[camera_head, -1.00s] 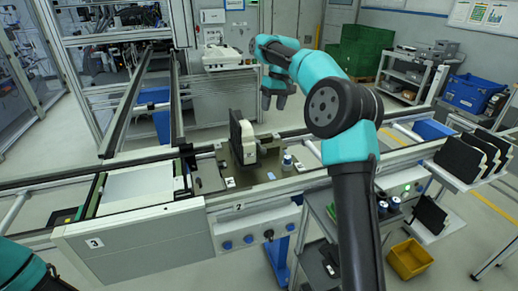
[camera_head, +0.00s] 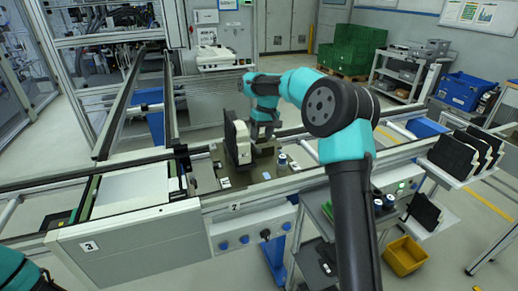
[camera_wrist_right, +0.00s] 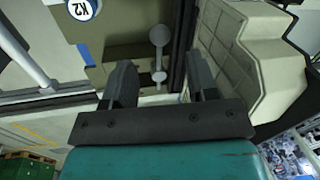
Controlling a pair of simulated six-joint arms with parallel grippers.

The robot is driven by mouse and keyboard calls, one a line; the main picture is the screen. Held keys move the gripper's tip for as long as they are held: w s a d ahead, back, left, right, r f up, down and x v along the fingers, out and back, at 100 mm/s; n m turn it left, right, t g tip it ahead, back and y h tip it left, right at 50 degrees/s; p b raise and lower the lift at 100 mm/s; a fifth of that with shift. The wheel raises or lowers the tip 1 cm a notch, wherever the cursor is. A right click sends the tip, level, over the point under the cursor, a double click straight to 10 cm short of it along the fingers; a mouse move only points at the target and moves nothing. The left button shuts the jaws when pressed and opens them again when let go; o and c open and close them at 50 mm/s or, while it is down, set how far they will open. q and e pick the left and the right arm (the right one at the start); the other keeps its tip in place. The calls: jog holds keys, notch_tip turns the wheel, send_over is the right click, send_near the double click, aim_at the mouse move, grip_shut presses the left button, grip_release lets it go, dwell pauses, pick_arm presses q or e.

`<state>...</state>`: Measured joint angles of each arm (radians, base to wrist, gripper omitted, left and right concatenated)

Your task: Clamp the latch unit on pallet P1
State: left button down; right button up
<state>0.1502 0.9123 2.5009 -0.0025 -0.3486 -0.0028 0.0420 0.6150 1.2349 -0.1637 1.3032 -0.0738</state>
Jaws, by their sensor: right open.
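The latch unit (camera_head: 243,143), a beige block beside an upright black panel, stands on the brown pallet (camera_head: 240,181) on the line. In the right wrist view a stepped beige body (camera_wrist_right: 255,50), apparently the latch unit, fills the upper right. My right gripper (camera_head: 262,140) is low over the pallet, just right of the unit. In the wrist view its two dark fingers (camera_wrist_right: 163,80) are apart. A grey lever with a round end (camera_wrist_right: 159,37) lies between and beyond them; contact cannot be told. My left gripper is out of view.
A white and blue round item (camera_head: 282,160) stands on the pallet right of the gripper; a labelled one (camera_wrist_right: 82,8) shows in the wrist view. A white panel (camera_head: 130,190) lies left. Black parts (camera_head: 455,155) stand on a rack at right, above a yellow bin (camera_head: 405,256).

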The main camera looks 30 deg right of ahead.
aim_at(254, 144)
jog(key=f, duration=0.3)
jog(key=a+f, duration=0.1)
jog(key=f, duration=0.2)
jog(key=shift+a, duration=0.1)
grip_shut()
dwell(0.4)
